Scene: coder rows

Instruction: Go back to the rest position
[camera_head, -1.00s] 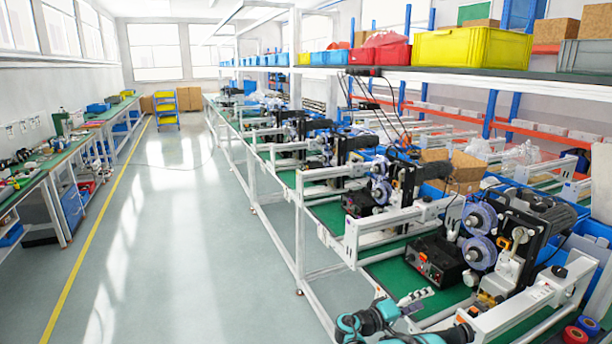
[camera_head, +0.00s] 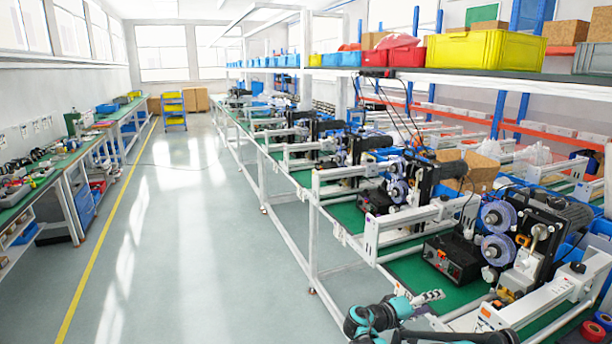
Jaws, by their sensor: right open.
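My right gripper (camera_head: 425,298) shows at the bottom of the head view, at the end of my teal and black arm. Its pale fingers are open, and I see nothing between them. It is over the near edge of the green bench (camera_head: 408,268), in front of the nearest coder machine (camera_head: 520,240) and apart from it. My left gripper is not in view.
A row of coder machines with white rails (camera_head: 405,222) runs along the bench into the distance. A shelf above holds a yellow crate (camera_head: 480,50) and red and blue bins. The grey floor (camera_head: 190,250) to the left is clear, up to a side bench (camera_head: 45,180).

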